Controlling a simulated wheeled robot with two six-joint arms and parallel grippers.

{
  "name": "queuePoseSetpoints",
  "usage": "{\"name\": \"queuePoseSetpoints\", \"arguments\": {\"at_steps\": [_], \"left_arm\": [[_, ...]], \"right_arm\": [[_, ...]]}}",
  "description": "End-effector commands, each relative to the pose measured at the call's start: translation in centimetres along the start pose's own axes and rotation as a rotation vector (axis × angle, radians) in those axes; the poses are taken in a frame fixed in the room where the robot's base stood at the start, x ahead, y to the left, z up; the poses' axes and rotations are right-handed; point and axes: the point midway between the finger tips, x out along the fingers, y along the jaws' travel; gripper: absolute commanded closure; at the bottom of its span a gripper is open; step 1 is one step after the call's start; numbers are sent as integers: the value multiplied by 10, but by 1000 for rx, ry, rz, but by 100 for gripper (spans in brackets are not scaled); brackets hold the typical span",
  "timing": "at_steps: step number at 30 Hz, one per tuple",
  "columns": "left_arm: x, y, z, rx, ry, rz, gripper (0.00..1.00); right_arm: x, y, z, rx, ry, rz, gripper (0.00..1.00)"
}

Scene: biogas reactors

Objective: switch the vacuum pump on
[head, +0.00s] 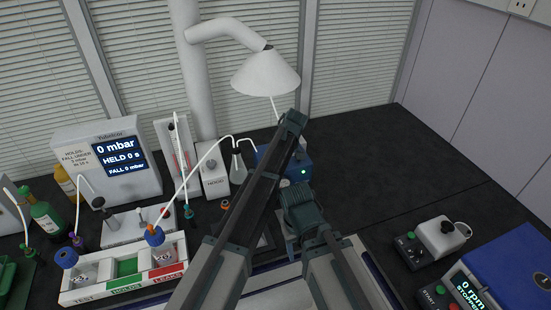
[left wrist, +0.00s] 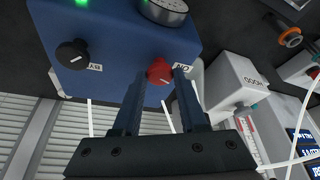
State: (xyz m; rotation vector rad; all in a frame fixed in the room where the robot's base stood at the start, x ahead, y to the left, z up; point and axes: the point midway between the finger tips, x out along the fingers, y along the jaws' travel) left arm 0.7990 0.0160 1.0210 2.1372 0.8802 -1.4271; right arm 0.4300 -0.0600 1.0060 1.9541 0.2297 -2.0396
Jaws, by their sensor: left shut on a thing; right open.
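The vacuum pump (head: 303,168) is a blue box at the back middle of the bench, partly hidden behind my arms; a green light glows on it. In the left wrist view its blue top (left wrist: 115,38) carries a black knob (left wrist: 72,53) and a red knob (left wrist: 159,70) beside a label reading ON. My left gripper (left wrist: 158,84) is shut on the red knob, with a finger on each side. In the head view it is hidden by its arm. My right gripper (head: 303,207) is in front of the pump, open; its fingertips are not clear.
A display box (head: 108,163) reads 0 mbar, HELD 0 s, FALL 0 mbar. A white rack (head: 125,292) with bottles stands at front left.

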Motion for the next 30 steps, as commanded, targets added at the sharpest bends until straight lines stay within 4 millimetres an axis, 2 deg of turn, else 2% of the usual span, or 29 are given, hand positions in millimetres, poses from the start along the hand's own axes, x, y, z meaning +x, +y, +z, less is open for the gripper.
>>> {"name": "queuePoseSetpoints", "arguments": {"at_steps": [12,29,30], "left_arm": [[0,2,0,-162,-1,-67,100],[0,2,0,-188,-1,-77,100],[0,2,0,-188,-1,-77,55]], "right_arm": [[0,0,0,0,0,0,43],[0,0,0,0,0,0,43],[0,0,0,0,0,0,43]]}}
